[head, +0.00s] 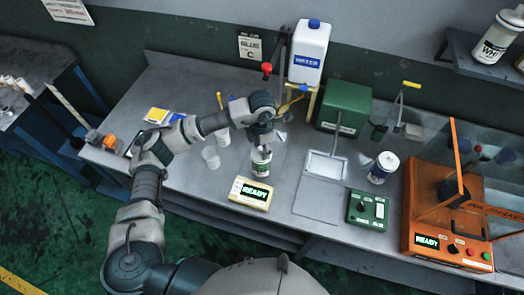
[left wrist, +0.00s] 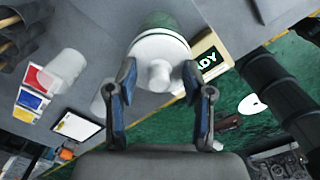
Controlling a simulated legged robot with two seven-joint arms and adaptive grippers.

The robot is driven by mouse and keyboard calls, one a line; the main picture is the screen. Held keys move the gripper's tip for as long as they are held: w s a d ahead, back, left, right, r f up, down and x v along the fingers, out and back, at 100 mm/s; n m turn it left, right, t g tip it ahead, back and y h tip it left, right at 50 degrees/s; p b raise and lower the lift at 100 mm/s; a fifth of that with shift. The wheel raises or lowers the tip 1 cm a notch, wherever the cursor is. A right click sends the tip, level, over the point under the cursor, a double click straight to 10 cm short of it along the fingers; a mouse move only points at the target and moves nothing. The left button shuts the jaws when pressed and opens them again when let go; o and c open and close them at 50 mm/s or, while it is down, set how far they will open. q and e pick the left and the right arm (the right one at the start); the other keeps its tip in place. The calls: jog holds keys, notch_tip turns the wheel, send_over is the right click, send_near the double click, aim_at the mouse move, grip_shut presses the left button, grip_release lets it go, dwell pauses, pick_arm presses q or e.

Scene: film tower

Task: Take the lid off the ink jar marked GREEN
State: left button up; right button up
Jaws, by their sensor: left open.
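A small white jar with a green band (head: 261,168) stands upright on the bench, just behind a box reading READY. Its lettering is too small to read. In the left wrist view its green side (left wrist: 158,20) shows beyond a round white lid (left wrist: 155,48) with a central knob. The lid is on the jar. My left gripper (head: 262,145) is directly over the jar, pointing down. In the left wrist view the left gripper (left wrist: 160,78) is open, its fingertips on either side of the knob and close to the lid's rim; I cannot tell if they touch. My right gripper is not in view.
The READY box (head: 249,194) is close in front of the jar. Clear cups (head: 211,157) stand to the left. A white tray (head: 326,166), a white canister (head: 382,168), a green control box (head: 367,210) and an orange machine (head: 440,245) stand to the right.

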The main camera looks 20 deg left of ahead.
pick_arm(q)
jog(key=shift+a, duration=0.15)
jog(key=shift+c, duration=0.7)
jog(key=shift+s+a+f, duration=0.1)
grip_shut()
